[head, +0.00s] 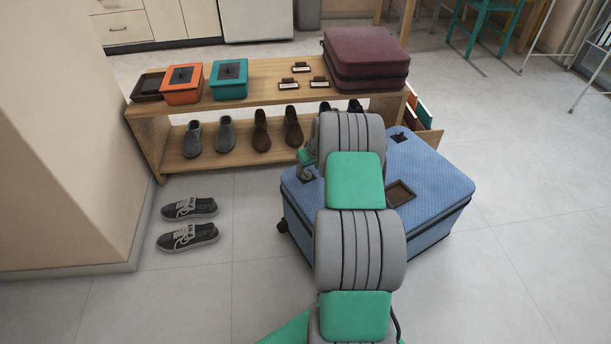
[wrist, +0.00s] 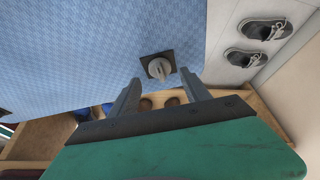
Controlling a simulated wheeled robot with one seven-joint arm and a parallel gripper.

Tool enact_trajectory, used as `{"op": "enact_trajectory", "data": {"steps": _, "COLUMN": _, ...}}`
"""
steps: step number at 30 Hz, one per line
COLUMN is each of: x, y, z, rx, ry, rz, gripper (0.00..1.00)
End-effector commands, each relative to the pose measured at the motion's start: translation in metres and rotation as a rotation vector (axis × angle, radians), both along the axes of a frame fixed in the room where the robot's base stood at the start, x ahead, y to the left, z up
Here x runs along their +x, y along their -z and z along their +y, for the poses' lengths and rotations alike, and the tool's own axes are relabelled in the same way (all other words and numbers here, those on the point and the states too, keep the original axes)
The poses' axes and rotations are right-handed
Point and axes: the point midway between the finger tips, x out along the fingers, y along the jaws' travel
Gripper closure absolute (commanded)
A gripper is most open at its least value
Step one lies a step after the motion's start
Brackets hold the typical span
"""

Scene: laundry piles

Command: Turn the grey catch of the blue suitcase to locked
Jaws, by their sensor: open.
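The blue suitcase (head: 440,180) lies flat on the floor, partly hidden behind my arm; its patterned top (wrist: 90,45) fills much of the wrist view. The grey catch (wrist: 159,68) is a small knob on a dark square plate near the suitcase's edge. My gripper (wrist: 159,76) is open, its two grey fingers spread to either side of the catch's line. The catch shows between the fingertips, with a gap on each side; I cannot tell the depth between them. In the head view my arm mostly hides the gripper.
A wooden bench (head: 265,80) stands just behind the suitcase, with shoes below and a maroon suitcase (head: 366,58), an orange box (head: 182,92) and a teal box (head: 229,92) on top. Dark sneakers (head: 188,237) lie to the left. The floor at right is clear.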

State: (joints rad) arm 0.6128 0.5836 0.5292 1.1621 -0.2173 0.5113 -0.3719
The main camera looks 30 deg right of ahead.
Motion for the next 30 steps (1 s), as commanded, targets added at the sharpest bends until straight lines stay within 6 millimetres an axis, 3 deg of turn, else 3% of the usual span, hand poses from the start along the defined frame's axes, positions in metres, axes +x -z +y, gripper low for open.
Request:
{"op": "enact_trajectory", "data": {"steps": 1, "x": 0.003, "y": 0.014, "z": 0.0, "rx": 0.001, "ry": -0.001, "rz": 0.001, "gripper": 0.45}}
{"op": "enact_trajectory", "data": {"steps": 4, "x": 0.009, "y": 0.024, "z": 0.0, "rx": 0.0, "ry": -0.001, "rz": 0.0, "gripper": 0.45}}
{"op": "enact_trajectory", "data": {"steps": 14, "x": 0.014, "y": 0.027, "z": 0.002, "rx": -0.002, "ry": -0.005, "rz": -0.001, "gripper": 0.45}}
{"op": "enact_trajectory", "data": {"steps": 30, "x": 0.013, "y": 0.027, "z": 0.002, "rx": -0.001, "ry": -0.004, "rz": -0.001, "gripper": 0.89}}
